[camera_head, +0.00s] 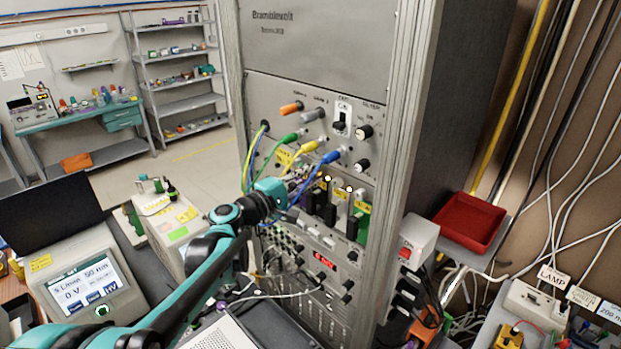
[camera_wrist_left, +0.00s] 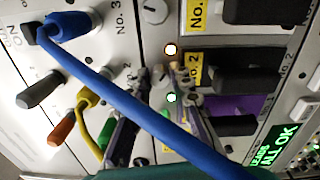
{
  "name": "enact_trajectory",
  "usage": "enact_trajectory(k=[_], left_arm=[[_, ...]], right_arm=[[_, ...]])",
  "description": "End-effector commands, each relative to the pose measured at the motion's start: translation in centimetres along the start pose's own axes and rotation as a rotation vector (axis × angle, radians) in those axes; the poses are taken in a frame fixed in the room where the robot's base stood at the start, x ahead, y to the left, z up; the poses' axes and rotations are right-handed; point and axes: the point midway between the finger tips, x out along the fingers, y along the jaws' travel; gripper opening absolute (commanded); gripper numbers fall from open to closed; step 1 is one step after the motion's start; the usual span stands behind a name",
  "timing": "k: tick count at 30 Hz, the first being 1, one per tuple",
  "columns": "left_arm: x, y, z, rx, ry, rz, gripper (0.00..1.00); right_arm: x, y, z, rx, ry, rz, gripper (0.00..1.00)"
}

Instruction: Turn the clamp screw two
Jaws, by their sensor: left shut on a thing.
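My left arm reaches to the tall grey rack cabinet, and my left gripper (camera_head: 300,182) is at its front panel, partly hidden behind cables in the head view. In the left wrist view the two fingers of my left gripper (camera_wrist_left: 159,82) point at the panel. They are shut on a small pale screw knob (camera_wrist_left: 158,76), left of a yellow "No. 2" label (camera_wrist_left: 195,72). The knob is small and partly covered by the fingertips, so its turn angle cannot be told. A blue cable (camera_wrist_left: 110,85) crosses in front of the fingers. My right gripper is not in view.
Blue, yellow and green cables (camera_head: 318,158) hang close around the gripper. Black handles (camera_wrist_left: 250,80) stick out to its right in the wrist view. A red tray (camera_head: 470,222) stands right of the cabinet.

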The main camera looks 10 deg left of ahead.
Motion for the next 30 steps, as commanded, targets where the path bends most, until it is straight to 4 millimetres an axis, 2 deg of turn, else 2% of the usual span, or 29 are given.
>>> enact_trajectory(k=[18, 30], left_arm=[[-0.03, -0.21, -0.01, 0.572, -0.013, -0.003, 0.0], [-0.04, -0.27, -0.03, 0.814, -0.019, -0.004, 0.0]], right_arm=[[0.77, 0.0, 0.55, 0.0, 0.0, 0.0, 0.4], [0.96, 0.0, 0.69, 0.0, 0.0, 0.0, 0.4]])
